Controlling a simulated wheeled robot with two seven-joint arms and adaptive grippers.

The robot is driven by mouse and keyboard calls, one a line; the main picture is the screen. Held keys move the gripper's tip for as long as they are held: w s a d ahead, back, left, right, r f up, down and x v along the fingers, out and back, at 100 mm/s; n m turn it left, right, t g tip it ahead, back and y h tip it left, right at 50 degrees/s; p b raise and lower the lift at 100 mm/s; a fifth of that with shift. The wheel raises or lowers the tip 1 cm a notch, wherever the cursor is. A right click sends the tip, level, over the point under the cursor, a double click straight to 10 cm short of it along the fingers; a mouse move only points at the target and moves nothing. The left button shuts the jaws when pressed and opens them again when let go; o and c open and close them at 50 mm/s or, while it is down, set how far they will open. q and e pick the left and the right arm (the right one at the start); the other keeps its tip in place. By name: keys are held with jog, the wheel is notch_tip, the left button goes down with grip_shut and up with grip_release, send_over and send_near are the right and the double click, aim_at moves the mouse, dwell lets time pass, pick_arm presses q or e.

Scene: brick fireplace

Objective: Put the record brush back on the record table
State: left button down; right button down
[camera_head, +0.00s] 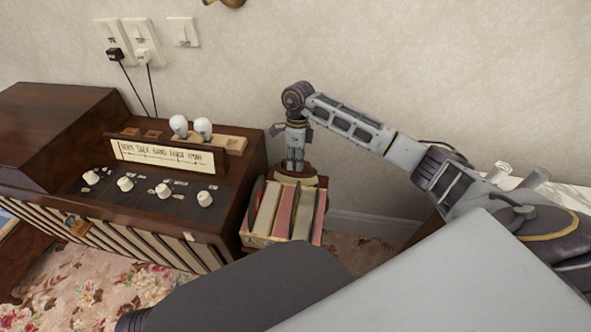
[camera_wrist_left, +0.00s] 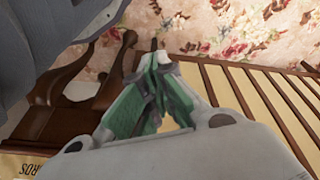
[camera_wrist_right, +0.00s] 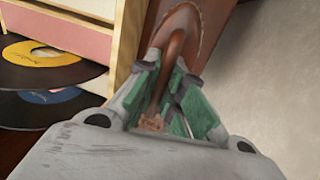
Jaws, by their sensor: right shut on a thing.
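The record brush (camera_wrist_right: 180,45), with a curved reddish-brown wooden handle, is between the fingers of my right gripper (camera_wrist_right: 168,70) in the right wrist view. The gripper is shut on it. In the head view my right gripper (camera_head: 295,165) points down just behind the record box, and little of the brush can be told apart there. A dark brown wooden surface (camera_wrist_right: 15,150), apparently the record table, shows beside the box; whether the brush touches it I cannot tell. My left gripper (camera_wrist_left: 157,75) shows only in the left wrist view; its fingers converge, with nothing visible held.
The box of records (camera_head: 285,210) stands close in front of the right gripper. A large wooden radio cabinet (camera_head: 150,190) with knobs and bulbs is left of it. The wall (camera_head: 350,50) is close behind. Floral carpet (camera_wrist_left: 240,25) lies below the left gripper.

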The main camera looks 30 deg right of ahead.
jog(key=shift+f, duration=0.3)
jog(key=shift+f+b, duration=0.35)
jog(key=shift+f, duration=1.3)
jog(key=c, duration=1.7)
grip_release()
pick_arm(q)
jog(key=shift+w+d+r, duration=0.1)
jog(key=shift+w+r, duration=0.1)
jog(key=shift+r, duration=0.65)
pick_arm(e)
jog(key=shift+o, duration=0.9)
